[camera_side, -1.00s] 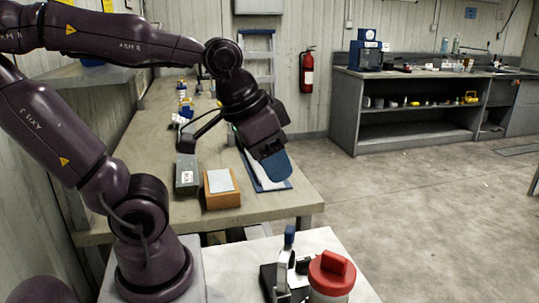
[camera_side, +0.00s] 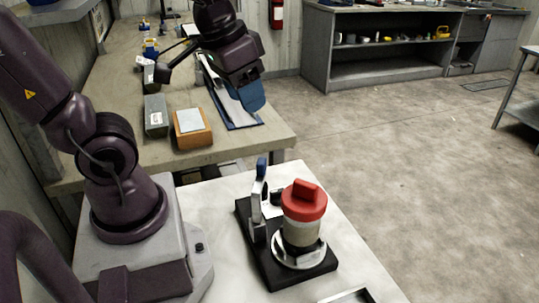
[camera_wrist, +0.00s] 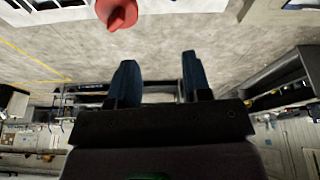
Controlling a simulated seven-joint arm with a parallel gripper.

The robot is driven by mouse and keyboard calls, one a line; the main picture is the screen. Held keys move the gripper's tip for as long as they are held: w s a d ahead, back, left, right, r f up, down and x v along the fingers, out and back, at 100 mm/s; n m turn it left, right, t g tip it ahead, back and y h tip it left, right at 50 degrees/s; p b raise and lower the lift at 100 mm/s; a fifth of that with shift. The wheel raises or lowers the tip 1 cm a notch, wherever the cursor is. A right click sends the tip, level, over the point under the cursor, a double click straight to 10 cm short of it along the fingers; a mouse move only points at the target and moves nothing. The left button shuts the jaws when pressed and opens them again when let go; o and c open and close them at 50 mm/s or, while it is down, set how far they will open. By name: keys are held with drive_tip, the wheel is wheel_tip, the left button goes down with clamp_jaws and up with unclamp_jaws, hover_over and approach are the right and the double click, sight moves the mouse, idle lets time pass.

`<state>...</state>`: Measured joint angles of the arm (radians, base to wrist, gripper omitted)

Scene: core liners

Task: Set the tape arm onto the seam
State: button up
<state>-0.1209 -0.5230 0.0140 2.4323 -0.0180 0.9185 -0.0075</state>
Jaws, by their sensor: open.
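A liner with a red cap (camera_side: 304,201) and pale body (camera_side: 300,233) stands upright on a round light plate, on a black base (camera_side: 258,252). The tape arm (camera_side: 257,197), pale with a blue top, stands upright beside the liner on its left, apart from the cap. The seam cannot be made out. My gripper (camera_side: 253,96) is high and behind the fixture, seen over the far bench. In the wrist view its two blue fingers (camera_wrist: 160,82) are apart with nothing between them. The red cap (camera_wrist: 118,12) shows at that view's top edge.
The fixture stands on a white table (camera_side: 215,205) beside my base. The bench behind holds an orange-brown block (camera_side: 191,139), a grey-green box (camera_side: 155,120) and a blue-edged board (camera_side: 240,122). Floor to the right is open.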

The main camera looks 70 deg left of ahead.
sight(262, 160)
drive_tip(key=w+a+f+n+g+h, duration=0.4)
drive_tip(key=w+a+n+g, duration=0.2)
drive_tip(key=n, duration=0.4)
drive_tip(key=x, duration=1.2)
drive_tip(key=shift+s+f, duration=0.15)
drive_tip(key=shift+f, duration=0.25)
clamp_jaws()
